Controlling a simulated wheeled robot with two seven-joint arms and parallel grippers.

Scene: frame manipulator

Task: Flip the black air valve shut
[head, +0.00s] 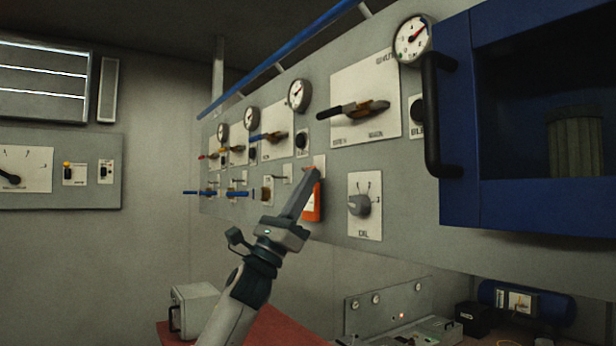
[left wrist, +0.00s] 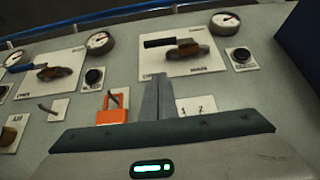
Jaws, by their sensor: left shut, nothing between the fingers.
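The black-handled valve (head: 352,109) sits on a white plate on the grey panel, right of centre in the head view. Its black lever points left, roughly level, from a brass-coloured body. The plate has lettering at its top right and along its bottom edge. The valve also shows at the top of the left wrist view (left wrist: 176,49). My left gripper (head: 314,178) is shut and empty, pointing up and right, below and left of the valve. Its closed fingers also show in the left wrist view (left wrist: 159,92), apart from the lever. My right gripper is not in view.
A round gauge (head: 412,39) and a blue cabinet (head: 455,110) with a black bar handle stand right of the valve. A grey dial (head: 360,205) is below. More levers, including a blue one (head: 265,136), line the panel leftward.

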